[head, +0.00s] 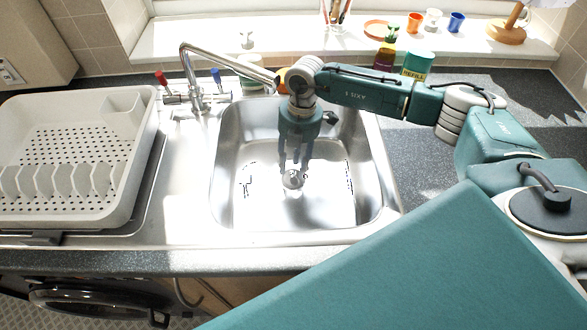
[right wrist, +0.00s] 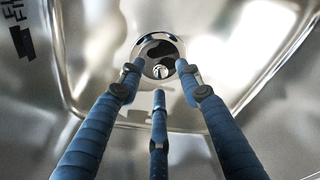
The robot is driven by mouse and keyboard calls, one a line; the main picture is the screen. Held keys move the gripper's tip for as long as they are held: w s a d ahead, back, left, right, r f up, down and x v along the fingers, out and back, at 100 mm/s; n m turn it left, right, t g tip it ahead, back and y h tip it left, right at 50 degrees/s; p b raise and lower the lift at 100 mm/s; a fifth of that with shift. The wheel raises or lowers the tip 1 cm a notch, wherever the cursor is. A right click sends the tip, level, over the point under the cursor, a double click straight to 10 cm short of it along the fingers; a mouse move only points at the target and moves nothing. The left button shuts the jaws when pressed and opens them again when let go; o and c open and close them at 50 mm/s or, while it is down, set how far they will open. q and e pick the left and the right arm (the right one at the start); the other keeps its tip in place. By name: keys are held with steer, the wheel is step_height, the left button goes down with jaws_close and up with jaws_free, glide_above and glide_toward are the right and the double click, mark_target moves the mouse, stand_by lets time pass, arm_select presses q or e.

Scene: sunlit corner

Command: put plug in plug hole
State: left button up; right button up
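The plug hole (head: 293,180) is a round metal drain in the floor of the steel sink. My right gripper (head: 295,166) points down just above it, its fingers partly covering it. In the right wrist view the drain's bright ring (right wrist: 139,47) lies just beyond the fingertips. Inside the ring are a dark shape and a small shiny round part (right wrist: 160,71); I cannot tell if this is the plug or the drain's inside. The three blue fingers of the right gripper (right wrist: 160,79) are spread, with nothing visibly clasped between them. My left gripper is not in view.
The steel sink's walls (head: 226,160) surround the right gripper. A tap (head: 225,55) arches over the back left. A pale dish rack (head: 75,140) stands left. Bottles (head: 418,64) and cups (head: 456,21) are at the back right.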

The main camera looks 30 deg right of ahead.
step_height(320, 180, up, 10)
steer(key=d+b, duration=0.1)
steer(key=shift+w+d+f+b, duration=0.15)
steer(key=shift+w+f+b, duration=0.1)
steer(key=shift+b, duration=0.1)
stand_by(1.1)
